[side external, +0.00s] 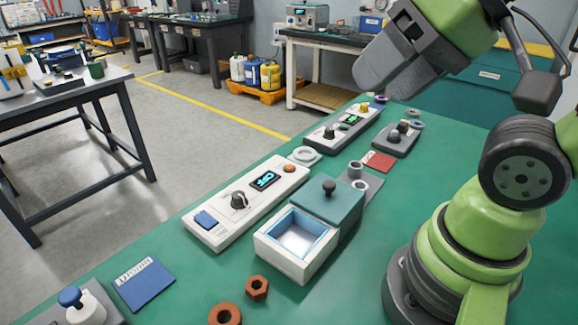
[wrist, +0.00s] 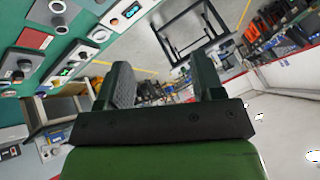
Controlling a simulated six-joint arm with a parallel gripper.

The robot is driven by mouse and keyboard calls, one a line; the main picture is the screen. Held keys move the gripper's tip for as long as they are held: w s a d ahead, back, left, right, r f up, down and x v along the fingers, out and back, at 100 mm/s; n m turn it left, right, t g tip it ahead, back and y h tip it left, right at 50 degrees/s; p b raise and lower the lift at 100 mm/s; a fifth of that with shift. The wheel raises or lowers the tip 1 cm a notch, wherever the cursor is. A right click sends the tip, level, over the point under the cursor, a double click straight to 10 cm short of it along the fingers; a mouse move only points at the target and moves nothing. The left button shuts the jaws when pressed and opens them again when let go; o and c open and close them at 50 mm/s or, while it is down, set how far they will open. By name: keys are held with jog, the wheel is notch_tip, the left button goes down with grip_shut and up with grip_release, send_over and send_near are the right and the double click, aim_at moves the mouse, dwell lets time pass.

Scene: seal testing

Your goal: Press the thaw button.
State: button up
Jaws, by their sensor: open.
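A long white control panel (side external: 218,237) lies on the green bench. My gripper (side external: 376,78) is raised well above the bench, to the right of the panel and farther back. In the wrist view, its two dark fingers (wrist: 165,78) are spread with nothing between them.
A white box (side external: 285,262) with a blue-lined well and teal lid (side external: 328,200) sits right beside the panel. A second panel (side external: 342,127) with a green display stands behind. A blue booklet (side external: 145,283), an orange nut (side external: 257,288) and an orange ring (side external: 225,314) lie in front.

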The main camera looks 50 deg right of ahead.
grip_shut()
dwell(1.5)
